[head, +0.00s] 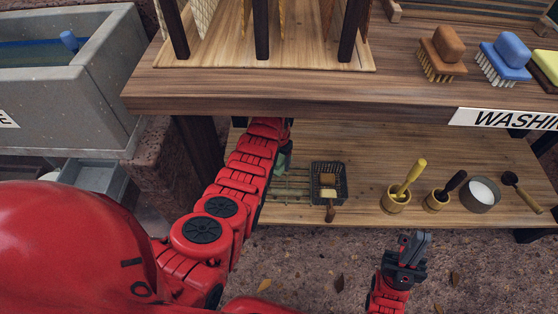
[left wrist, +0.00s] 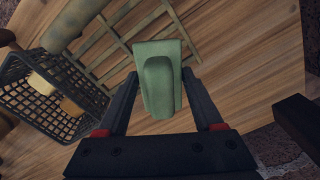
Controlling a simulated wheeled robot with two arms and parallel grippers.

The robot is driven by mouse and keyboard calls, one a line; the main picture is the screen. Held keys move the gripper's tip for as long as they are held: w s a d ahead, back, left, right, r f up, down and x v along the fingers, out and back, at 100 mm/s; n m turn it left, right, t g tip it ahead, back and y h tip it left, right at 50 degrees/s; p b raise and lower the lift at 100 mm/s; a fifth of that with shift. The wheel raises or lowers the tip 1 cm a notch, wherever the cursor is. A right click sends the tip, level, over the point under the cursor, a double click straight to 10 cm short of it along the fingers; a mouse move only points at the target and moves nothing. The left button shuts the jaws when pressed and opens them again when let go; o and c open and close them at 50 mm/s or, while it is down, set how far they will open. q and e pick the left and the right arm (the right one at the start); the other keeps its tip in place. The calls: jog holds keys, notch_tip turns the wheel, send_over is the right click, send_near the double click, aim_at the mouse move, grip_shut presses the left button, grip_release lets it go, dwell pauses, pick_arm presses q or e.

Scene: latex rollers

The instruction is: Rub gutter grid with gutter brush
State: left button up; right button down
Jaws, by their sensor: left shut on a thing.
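The gutter grid (head: 291,184) is a thin greenish lattice lying on the lower wooden shelf. It also shows in the left wrist view (left wrist: 123,44), where the brush hides part of it. The gutter brush (left wrist: 158,82) is a pale green block with a raised grip. My left gripper (left wrist: 160,95) is shut on it, a finger on each side. The brush is over or beside the grid's edge; I cannot tell whether it touches. In the head view, my arm partly hides the brush (head: 282,160). My right gripper (head: 413,246) is low in front of the shelf, apparently empty; its jaw gap is unclear.
A black wire basket (head: 342,184) with small blocks stands right of the grid. Wooden pots (head: 396,203), a bowl (head: 481,195) and a ladle (head: 522,190) stand further right. The upper tabletop (head: 300,88) overhangs the shelf and holds brushes (head: 443,53). A stone sink (head: 70,80) is at left.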

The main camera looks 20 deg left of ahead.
pick_arm(q)
jog(key=shift+f+b, duration=0.65)
jog(key=shift+f, duration=0.35)
dwell(0.4)
jog(key=shift+a, duration=0.1)
jog(key=shift+s+a+r+p, duration=0.15)
jog(key=shift+a+p, duration=0.15)
jog(key=shift+a, duration=0.2)
jog(key=shift+s+a+r+p, duration=0.1)
jog(key=shift+a+p, duration=0.2)
jog(key=shift+a, duration=0.15)
jog(key=shift+s+a, duration=0.25)
jog(key=shift+a, duration=0.65)
jog(key=shift+f, duration=0.2)
jog(key=shift+w+d+f+b, duration=0.1)
jog(key=shift+w+d+b, duration=0.1)
jog(key=shift+d, duration=0.8)
jog(key=shift+w+d+f+b, duration=0.1)
jog(key=shift+w+d+b, duration=0.1)
jog(key=shift+d, duration=0.8)
